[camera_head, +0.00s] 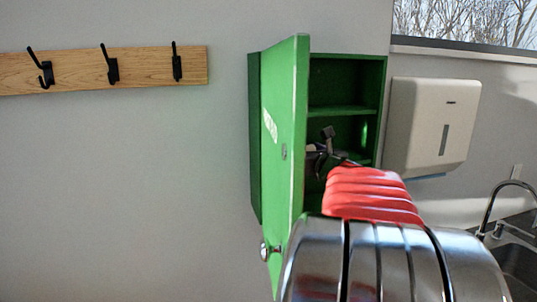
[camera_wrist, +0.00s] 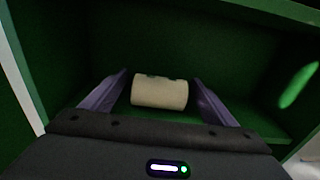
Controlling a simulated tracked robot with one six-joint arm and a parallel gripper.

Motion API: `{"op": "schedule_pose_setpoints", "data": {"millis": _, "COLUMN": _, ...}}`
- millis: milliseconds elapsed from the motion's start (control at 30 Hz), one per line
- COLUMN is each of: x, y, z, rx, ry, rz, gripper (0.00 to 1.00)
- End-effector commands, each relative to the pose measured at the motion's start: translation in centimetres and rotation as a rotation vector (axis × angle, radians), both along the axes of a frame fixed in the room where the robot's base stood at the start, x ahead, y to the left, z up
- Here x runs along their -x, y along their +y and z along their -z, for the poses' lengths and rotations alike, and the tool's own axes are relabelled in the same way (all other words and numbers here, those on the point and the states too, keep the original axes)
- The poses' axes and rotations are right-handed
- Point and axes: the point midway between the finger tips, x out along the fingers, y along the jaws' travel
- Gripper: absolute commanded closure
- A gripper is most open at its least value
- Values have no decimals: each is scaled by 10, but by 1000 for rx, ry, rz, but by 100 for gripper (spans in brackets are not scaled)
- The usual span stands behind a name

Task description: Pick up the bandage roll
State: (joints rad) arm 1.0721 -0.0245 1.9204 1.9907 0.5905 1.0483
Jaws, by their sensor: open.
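The bandage roll (camera_wrist: 160,92) is a cream cylinder lying on its side on a green shelf inside the cabinet, in the wrist view. My gripper (camera_wrist: 160,85) is open, with one purple finger to the left of the roll and one to the right. Gaps show between the roll and both fingers. In the head view my gripper (camera_head: 322,145) reaches into the open green cabinet (camera_head: 347,68) at its middle level. The roll cannot be made out in the head view.
The cabinet door (camera_head: 284,140) stands open on the left, close to my arm. A shelf board (camera_head: 343,111) lies above my gripper. A white dispenser (camera_head: 432,120) hangs on the wall to the right, above a sink with a tap (camera_head: 490,210). A hook rail (camera_head: 140,68) is at the left.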

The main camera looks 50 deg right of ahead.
Motion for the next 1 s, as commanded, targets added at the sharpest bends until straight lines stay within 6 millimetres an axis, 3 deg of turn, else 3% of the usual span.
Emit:
{"op": "schedule_pose_setpoints", "data": {"millis": 567, "x": -2, "y": -1, "z": 0, "rx": 0, "ry": 0, "rz": 0, "gripper": 20}}
{"op": "schedule_pose_setpoints", "data": {"millis": 1000, "x": -2, "y": -1, "z": 0, "rx": 0, "ry": 0, "rz": 0, "gripper": 49}}
